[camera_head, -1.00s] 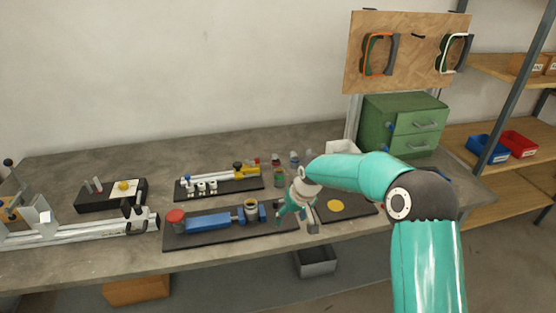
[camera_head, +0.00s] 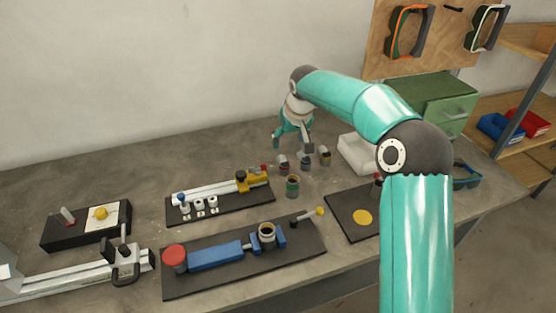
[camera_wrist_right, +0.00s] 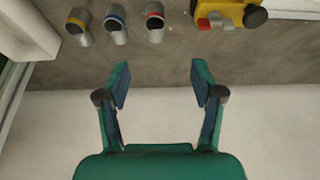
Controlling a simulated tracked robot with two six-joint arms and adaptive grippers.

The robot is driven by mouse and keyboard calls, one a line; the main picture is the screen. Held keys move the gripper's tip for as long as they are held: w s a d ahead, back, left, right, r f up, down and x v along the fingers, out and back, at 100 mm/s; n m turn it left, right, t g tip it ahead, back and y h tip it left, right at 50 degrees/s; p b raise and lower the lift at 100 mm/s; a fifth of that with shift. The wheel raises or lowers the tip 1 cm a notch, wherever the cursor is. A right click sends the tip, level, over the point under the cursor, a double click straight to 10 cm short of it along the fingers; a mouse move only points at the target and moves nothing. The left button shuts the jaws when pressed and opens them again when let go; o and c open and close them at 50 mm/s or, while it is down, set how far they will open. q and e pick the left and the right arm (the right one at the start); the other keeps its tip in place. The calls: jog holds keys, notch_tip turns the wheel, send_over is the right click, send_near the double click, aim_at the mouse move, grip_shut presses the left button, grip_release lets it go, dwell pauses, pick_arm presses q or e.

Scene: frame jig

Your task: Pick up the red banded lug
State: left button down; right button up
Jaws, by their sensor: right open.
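The red banded lug (camera_head: 284,163) is a small grey cylinder with a red band. It stands on the bench at the left of a short row, beside a blue banded lug (camera_head: 305,162) and a yellow banded lug (camera_head: 325,156). In the right wrist view the red banded lug (camera_wrist_right: 155,21) is at the top, right of the blue (camera_wrist_right: 116,24) and yellow (camera_wrist_right: 79,26) ones. My right gripper (camera_head: 293,142) is open and empty, apart from the lugs; its spread fingertips (camera_wrist_right: 160,72) show below them in the wrist view. My left gripper is not in view.
A yellow clamp fixture (camera_head: 252,181) is to the left, a white bin (camera_head: 357,153) to the right. A black plate with a yellow disc (camera_head: 341,217) lies nearer. The bench behind is clear.

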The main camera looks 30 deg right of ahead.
aim_at(285, 164)
jog(key=p+x, duration=0.1)
jog(key=x, duration=1)
jog(key=shift+s+d+p, duration=0.1)
jog(key=shift+d+p, duration=0.1)
jog(key=shift+p, duration=0.1)
jog(key=x, duration=0.1)
jog(key=p+x, duration=0.1)
jog(key=x, duration=0.2)
jog(key=shift+s+d+f+p, duration=0.15)
jog(key=shift+s+f+p, duration=0.1)
jog(key=shift+p, duration=0.15)
jog(key=shift+w+f, duration=0.2)
jog(key=shift+f, duration=0.25)
jog(key=c, duration=1.3)
